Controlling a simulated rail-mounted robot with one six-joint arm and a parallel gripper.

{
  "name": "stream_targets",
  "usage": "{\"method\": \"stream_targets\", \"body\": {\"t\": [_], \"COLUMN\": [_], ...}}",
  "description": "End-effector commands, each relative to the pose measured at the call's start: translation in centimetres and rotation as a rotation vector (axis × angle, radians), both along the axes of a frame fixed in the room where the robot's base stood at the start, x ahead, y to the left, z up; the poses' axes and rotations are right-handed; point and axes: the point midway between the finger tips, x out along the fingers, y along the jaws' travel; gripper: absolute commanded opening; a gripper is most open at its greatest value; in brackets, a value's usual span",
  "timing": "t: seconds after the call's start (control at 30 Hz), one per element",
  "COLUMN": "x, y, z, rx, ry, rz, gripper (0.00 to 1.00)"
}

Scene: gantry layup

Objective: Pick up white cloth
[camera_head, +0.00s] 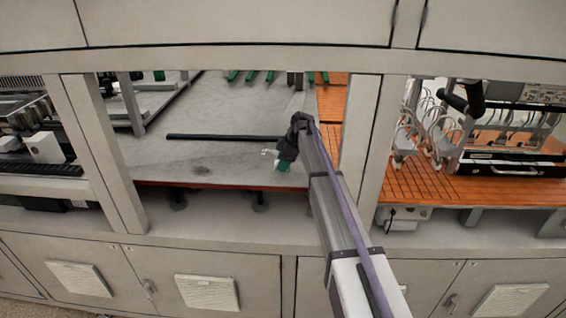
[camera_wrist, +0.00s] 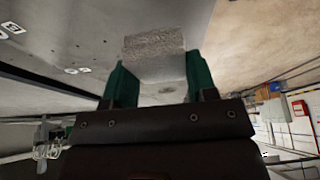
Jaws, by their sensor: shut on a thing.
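The white cloth (camera_wrist: 154,48) shows in the wrist view as a pale, speckled, block-like piece between the two green fingers of my gripper (camera_wrist: 159,72). The fingers press on its left and right sides. In the head view my gripper (camera_head: 282,162) is over the front part of the grey work surface (camera_head: 225,150), inside the middle bay. A small white bit (camera_head: 267,152) shows beside the green fingers there. Most of the cloth is hidden in that view, and I cannot tell whether it touches the surface.
A dark bar (camera_head: 225,137) lies on the surface behind my gripper. Upright frame posts (camera_head: 361,135) bound the bay. An orange slotted deck (camera_head: 470,188) with white cabled fixtures is on the right. Green parts (camera_head: 250,76) stand at the back. Much of the grey surface is clear.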

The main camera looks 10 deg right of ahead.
Motion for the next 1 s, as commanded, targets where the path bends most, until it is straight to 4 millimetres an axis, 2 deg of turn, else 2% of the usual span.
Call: {"method": "stream_targets", "body": {"t": [0.03,0.17,0.4,0.5,0.63,0.9,0.93,1.0], "x": [-1.5,-4.7,-13.0,-15.6,-17.2,-17.4,-17.4,-17.4], "y": [0.3,1.1,3.1,3.8,4.2,4.3,4.3,4.3], "z": [-0.2,-0.2,-0.2,-0.2,-0.2,-0.2,-0.2,-0.2], "rx": [0.000,0.000,0.000,0.000,0.000,0.000,0.000,0.000], "ry": [0.001,0.001,0.001,0.001,0.001,0.001,0.001,0.001], "rz": [0.001,0.001,0.002,0.001,0.001,0.000,0.000,0.000], "gripper": [0.30,0.30,0.30,0.30,0.30,0.30,0.50,0.44]}}
